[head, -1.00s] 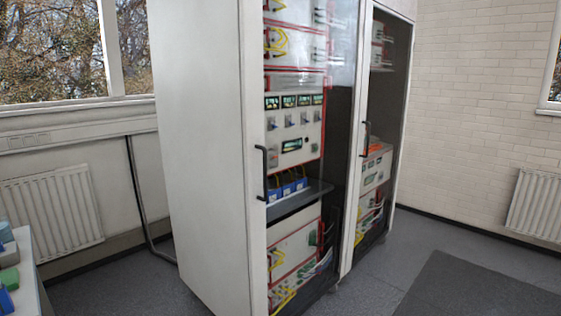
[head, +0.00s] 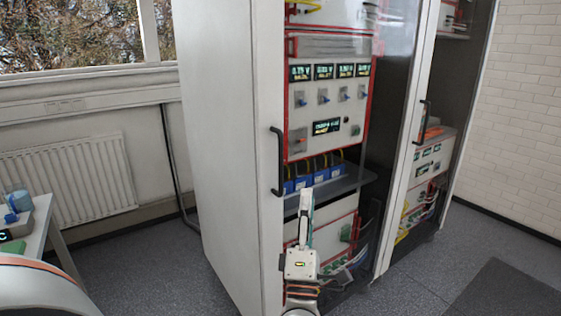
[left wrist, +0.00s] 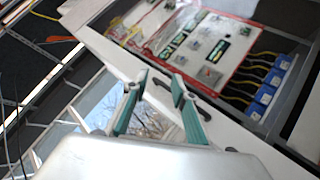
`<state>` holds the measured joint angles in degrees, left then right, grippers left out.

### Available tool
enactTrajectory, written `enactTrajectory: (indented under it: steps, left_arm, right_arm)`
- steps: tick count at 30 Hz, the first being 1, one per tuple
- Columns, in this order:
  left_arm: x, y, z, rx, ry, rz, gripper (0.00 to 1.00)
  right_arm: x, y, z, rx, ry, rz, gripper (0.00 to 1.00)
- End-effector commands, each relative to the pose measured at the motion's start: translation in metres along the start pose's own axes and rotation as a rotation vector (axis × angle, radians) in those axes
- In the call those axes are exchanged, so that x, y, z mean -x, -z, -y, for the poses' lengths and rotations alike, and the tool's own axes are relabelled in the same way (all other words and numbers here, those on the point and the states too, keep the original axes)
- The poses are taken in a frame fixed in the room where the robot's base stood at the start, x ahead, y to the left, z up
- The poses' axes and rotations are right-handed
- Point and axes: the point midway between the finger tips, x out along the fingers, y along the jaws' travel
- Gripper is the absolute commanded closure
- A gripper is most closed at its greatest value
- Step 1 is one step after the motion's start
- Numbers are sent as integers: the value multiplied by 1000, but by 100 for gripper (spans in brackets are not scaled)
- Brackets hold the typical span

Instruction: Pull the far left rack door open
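The far left rack door (head: 268,215) has a pale frame and a glass pane, and it looks closed. Its black vertical handle (head: 278,160) is on the left side of the frame. My left gripper (head: 306,198) is in front of the rack, below and slightly right of the handle in the head view. In the left wrist view the gripper (left wrist: 160,75) has its two teal-padded fingers apart with nothing between them. The dark handle (left wrist: 207,93) shows just beyond the right finger, partly hidden by it. My right gripper is not in view.
A second rack door with its own black handle (head: 420,122) stands to the right. A table (head: 42,232) with small items is at the left, near a radiator (head: 70,182). Grey floor (head: 160,270) is clear left of the rack.

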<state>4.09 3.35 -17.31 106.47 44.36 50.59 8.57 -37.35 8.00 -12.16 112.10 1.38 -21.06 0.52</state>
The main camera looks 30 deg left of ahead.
Motion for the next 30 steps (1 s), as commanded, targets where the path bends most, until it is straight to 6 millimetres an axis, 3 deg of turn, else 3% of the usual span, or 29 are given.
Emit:
enactTrajectory:
  steps: [1, 4, 8, 12, 20, 30]
  left_arm:
    - [-26, 13, -12, 145, -28, -113, 73]
    - [-60, 42, -18, 440, -46, -337, 73]
    - [-86, 59, -9, 776, -33, -580, 73]
    - [-98, 56, 6, 1026, 7, -759, 73]
    - [-106, 49, 19, 1181, 50, -877, 73]
    - [-139, 78, 42, 1177, 49, -878, 73]
  right_arm:
    - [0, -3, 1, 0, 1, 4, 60]
    - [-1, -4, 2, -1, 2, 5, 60]
    - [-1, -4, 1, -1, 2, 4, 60]
    - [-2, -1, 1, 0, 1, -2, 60]
    - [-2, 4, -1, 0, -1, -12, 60]
    - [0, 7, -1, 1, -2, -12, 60]
